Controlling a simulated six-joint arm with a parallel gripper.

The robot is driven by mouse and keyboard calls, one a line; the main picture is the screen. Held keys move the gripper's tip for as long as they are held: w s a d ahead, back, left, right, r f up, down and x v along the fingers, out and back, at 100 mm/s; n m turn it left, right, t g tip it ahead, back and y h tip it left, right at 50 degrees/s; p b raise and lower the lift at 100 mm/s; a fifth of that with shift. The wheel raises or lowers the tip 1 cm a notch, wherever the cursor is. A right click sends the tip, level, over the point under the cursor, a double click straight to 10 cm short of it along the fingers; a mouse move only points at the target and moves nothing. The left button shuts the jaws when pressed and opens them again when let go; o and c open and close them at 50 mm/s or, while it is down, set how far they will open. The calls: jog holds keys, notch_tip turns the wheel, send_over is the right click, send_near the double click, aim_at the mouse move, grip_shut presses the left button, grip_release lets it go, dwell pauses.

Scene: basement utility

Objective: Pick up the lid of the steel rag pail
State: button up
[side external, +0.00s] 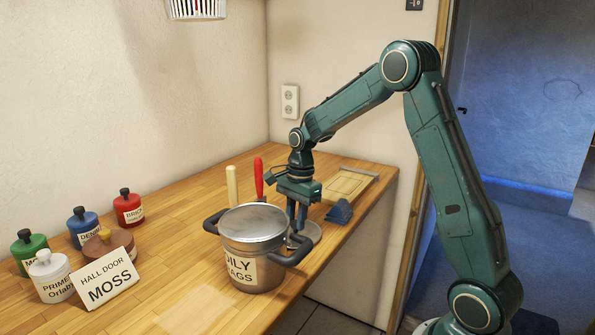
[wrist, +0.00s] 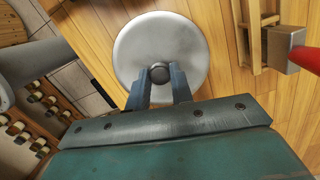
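The steel rag pail (side external: 253,264), labelled "OILY RAGS", stands upright on the wooden bench with dark handles on both sides. Its round steel lid (side external: 312,232) lies beside it, partly hidden by the pail in the side view. In the wrist view the lid (wrist: 160,35) is a grey disc with a dark knob (wrist: 160,72) at its centre. My gripper (side external: 297,232) points down over the lid. In the wrist view my gripper's fingers (wrist: 160,76) stand on either side of the knob, very close to it. I cannot tell whether they touch it.
A blue block (side external: 339,212) and a wooden frame (side external: 350,186) lie right of and behind my gripper. A red handle (side external: 258,178) and a pale wooden handle (side external: 232,187) rise behind the pail. Paint jars (side external: 83,228) and a "MOSS" card (side external: 106,279) stand at left.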

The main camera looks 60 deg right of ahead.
jog(key=shift+r, duration=0.1)
grip_shut()
notch_tip(320, 180, up, 10)
dwell(0.5)
dwell(0.5)
notch_tip(320, 180, up, 4)
send_over(294, 222)
jog(key=a, duration=0.2)
jog(key=a+r, duration=0.3)
jog(key=a, duration=0.4)
jog(key=s+a+r, duration=0.1)
jog(key=a+r, duration=0.3)
jog(key=a, duration=0.3)
jog(key=shift+s+a+f, duration=0.1)
jog(key=shift+f, duration=0.15)
